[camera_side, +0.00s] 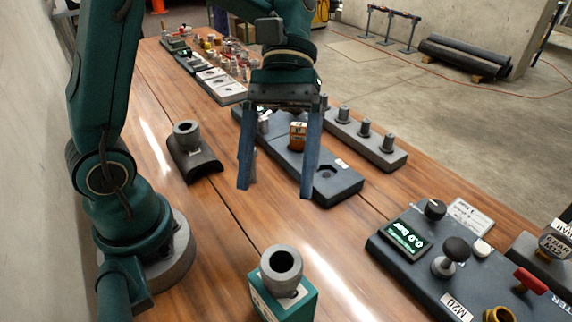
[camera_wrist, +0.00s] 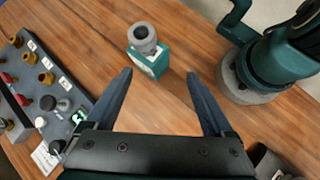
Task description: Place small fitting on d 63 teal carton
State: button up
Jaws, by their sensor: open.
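A grey hollow fitting (camera_side: 284,288) stands upright on top of the teal carton (camera_side: 302,303) at the front of the table. In the wrist view the fitting (camera_wrist: 144,46) and the teal carton (camera_wrist: 156,64) are beyond the fingertips. My gripper (camera_side: 276,192) is open and empty, its fingers pointing down, apart from the carton and fitting. It also shows in the wrist view (camera_wrist: 158,73), with nothing between its fingers. Another grey fitting (camera_side: 188,140) stands on a dark saddle-shaped block (camera_side: 200,163) on the left; I cannot tell which is the task's small one.
A control panel (camera_side: 400,275) with knobs fills the front right. Bare wood surrounds the carton.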

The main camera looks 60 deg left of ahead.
jog(key=s+a+m+t+y, duration=0.2)
jog(key=a+m+t+y, duration=0.4)
jog(key=t, duration=0.5)
jog(key=shift+a+m+t, duration=0.3)
jog(key=shift+a+m, duration=0.1)
jog(key=shift+a, duration=0.25)
